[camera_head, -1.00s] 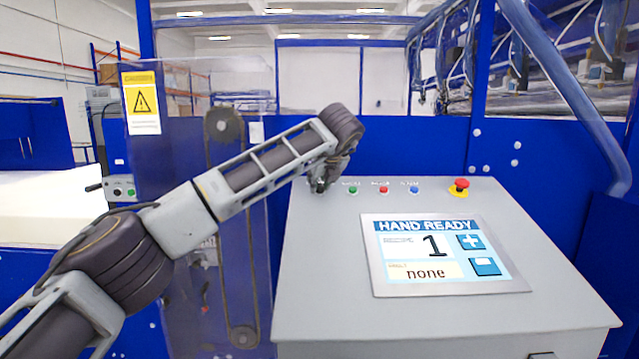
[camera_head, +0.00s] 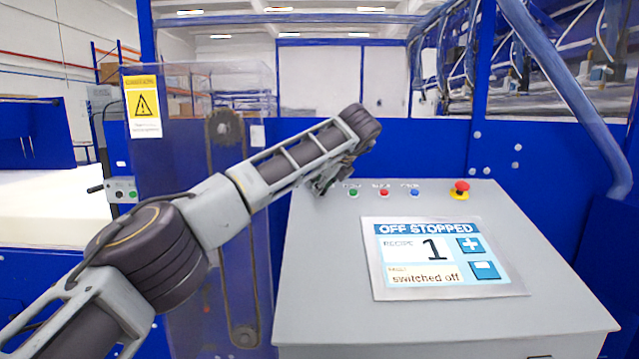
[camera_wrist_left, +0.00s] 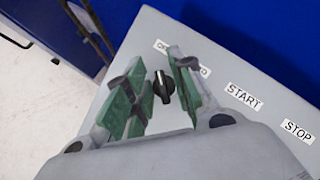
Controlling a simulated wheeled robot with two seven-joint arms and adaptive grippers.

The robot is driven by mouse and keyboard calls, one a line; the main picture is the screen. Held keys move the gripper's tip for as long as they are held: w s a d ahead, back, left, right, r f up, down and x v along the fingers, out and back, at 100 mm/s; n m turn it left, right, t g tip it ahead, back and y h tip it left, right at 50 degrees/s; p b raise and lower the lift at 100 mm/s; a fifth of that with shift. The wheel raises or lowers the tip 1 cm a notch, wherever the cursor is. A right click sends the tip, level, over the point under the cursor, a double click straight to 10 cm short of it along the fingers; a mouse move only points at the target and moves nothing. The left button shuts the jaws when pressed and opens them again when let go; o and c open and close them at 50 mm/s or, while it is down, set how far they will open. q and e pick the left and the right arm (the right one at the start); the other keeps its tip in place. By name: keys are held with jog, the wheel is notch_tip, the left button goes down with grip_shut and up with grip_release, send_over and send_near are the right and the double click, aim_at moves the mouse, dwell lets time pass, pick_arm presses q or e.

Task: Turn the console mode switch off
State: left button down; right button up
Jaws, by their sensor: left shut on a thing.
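The mode switch is a black knob (camera_wrist_left: 163,87) on the grey console (camera_head: 330,300), seen in the left wrist view near the partly covered labels. My left gripper (camera_head: 325,182) is at the console's far left corner, and its green-padded fingers (camera_wrist_left: 158,92) stand on either side of the knob, shut on it. The switch is hidden behind the gripper in the head view. The console screen (camera_head: 445,258) reads "OFF STOPPED", recipe 1, and "switched off". My right gripper is not in view.
Green (camera_head: 353,193), red (camera_head: 384,193) and blue (camera_head: 415,193) buttons sit right of the gripper. A red emergency stop (camera_head: 460,188) is farther right. A clear guard panel (camera_head: 185,240) with a warning sign (camera_head: 143,105) stands left of the console.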

pick_arm(q)
jog(key=c, duration=1.6)
grip_release()
jog(key=shift+o, duration=0.2)
jog(key=v, duration=1.2)
notch_tip(320, 180, up, 22)
jog(key=p, duration=2.2)
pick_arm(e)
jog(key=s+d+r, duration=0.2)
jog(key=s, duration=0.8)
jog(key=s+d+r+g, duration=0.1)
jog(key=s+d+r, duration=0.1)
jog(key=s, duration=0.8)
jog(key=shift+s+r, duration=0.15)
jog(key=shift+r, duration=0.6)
